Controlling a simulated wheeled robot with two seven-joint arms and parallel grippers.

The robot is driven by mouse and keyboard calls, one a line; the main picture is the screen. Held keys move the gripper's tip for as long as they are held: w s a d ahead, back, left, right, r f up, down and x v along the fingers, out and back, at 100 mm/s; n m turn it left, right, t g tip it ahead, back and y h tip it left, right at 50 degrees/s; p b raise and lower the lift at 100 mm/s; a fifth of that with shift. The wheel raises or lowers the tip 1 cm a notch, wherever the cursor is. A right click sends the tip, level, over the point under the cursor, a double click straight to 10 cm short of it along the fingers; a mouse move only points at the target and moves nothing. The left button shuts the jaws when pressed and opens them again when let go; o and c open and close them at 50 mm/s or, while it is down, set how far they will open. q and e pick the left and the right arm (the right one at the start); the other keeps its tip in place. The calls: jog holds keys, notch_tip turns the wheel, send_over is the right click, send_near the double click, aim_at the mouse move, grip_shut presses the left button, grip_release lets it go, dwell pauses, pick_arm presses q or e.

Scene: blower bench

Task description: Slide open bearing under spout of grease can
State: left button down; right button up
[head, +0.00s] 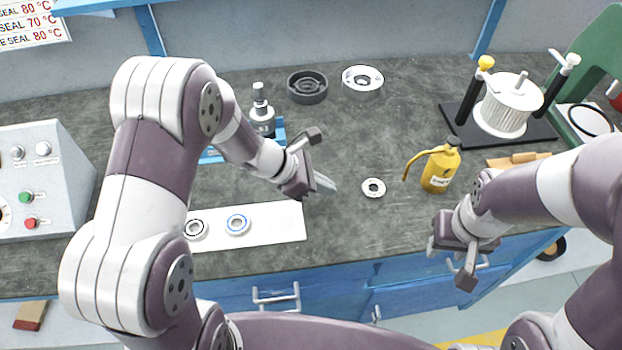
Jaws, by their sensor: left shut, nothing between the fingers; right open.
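The yellow grease can (440,170) stands upright on the bench at the right, its curved spout reaching left and down. A bearing (374,188) with a pale ring face lies flat on the bench, a little left of the spout tip and not directly under it. My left gripper (328,184) is shut and empty, just left of this bearing with a small gap between them. My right gripper (452,266) is open and empty at the bench's front edge, below the can in the picture.
Dark (307,87) and silver (362,80) housings stand at the back. A white finned part (507,105) stands on a black plate. The bench centre is clear.

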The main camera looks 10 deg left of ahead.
aim_at(382, 190)
pick_arm(q)
jog(key=x, duration=0.3)
jog(key=shift+d+f, duration=0.15)
jog(key=shift+d, duration=0.2)
jog(key=shift+w+d, duration=0.2)
jog(key=shift+d, duration=0.35)
jog(key=shift+w+d, duration=0.2)
jog(key=shift+d, duration=0.35)
jog(key=shift+w+d, duration=0.2)
jog(key=shift+d, duration=0.35)
jog(key=d, duration=0.2)
jog(key=w+d, duration=0.1)
jog(key=d, duration=0.1)
jog(key=shift+w+d, duration=0.2)
jog(key=shift+d, duration=0.1)
jog(key=shift+w+d, duration=0.1)
jog(key=shift+d, duration=0.2)
